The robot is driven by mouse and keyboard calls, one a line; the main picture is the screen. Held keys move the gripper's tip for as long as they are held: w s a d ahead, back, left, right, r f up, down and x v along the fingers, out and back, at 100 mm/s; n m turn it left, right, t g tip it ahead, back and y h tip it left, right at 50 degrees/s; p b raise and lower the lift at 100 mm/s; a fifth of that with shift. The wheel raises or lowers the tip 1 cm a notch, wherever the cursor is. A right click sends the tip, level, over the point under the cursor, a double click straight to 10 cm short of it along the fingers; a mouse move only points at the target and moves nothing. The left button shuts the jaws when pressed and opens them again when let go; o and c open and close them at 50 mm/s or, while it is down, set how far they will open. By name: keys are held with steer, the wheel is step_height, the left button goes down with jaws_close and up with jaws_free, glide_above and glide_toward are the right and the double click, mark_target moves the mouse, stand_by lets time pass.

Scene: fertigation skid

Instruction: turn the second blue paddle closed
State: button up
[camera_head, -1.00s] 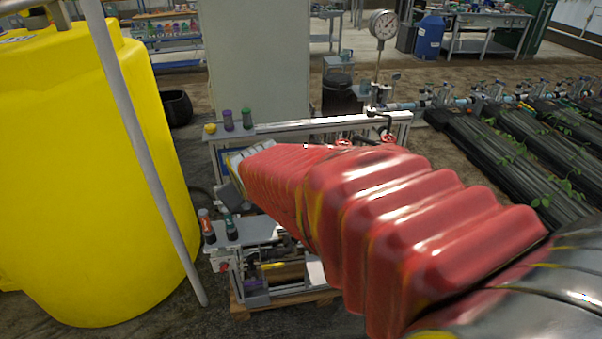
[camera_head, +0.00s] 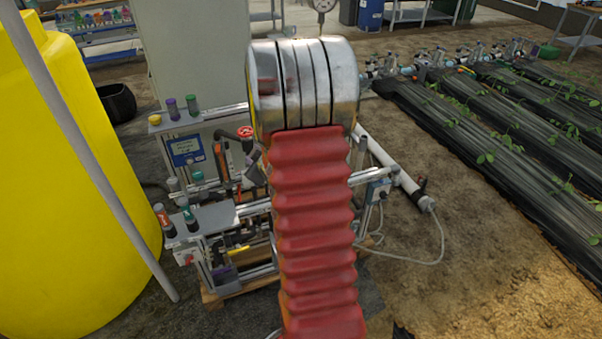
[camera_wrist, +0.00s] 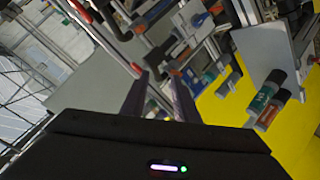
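My gripper (camera_wrist: 160,82) shows in the wrist view with its two dark fingers apart and nothing seen between them. It points toward the pipework of the skid, at a tilt. A small blue piece (camera_wrist: 197,20) with red beside it shows on the pipework beyond the fingers; I cannot tell for sure whether it is a blue paddle or how it is turned. In the head view my red-sleeved arm covers the middle of the skid (camera_head: 215,215), and I cannot make out any blue paddle or my gripper there.
A yellow tank (camera_head: 65,200) stands left of the skid, behind a slanted grey pole (camera_head: 95,165). Bottles (camera_head: 165,218) stand on the skid's front shelf. A grey cabinet (camera_head: 195,50) rises behind. A white pipe (camera_head: 390,165) and hose lie right; bare soil is beyond.

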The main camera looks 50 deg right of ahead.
steer(key=s+d+f+t+h, duration=0.1)
steer(key=s+d+f, duration=0.2)
steer(key=d+f, duration=0.25)
steer(key=s+d+f+t, duration=0.1)
steer(key=s+d+f, duration=0.25)
steer(key=f, duration=0.25)
steer(key=s+d+f+t+h, duration=0.2)
steer(key=s+d+f, duration=0.1)
steer(key=s+f, duration=0.5)
steer(key=shift+s, duration=0.8)
steer(key=shift+w, duration=0.1)
steer(key=x, duration=1.3)
steer(key=shift+w+d+r, duration=0.15)
steer(key=shift+w+d, duration=0.05)
steer(key=shift+d, duration=0.15)
steer(key=shift+c, duration=0.3)
jaws_close()
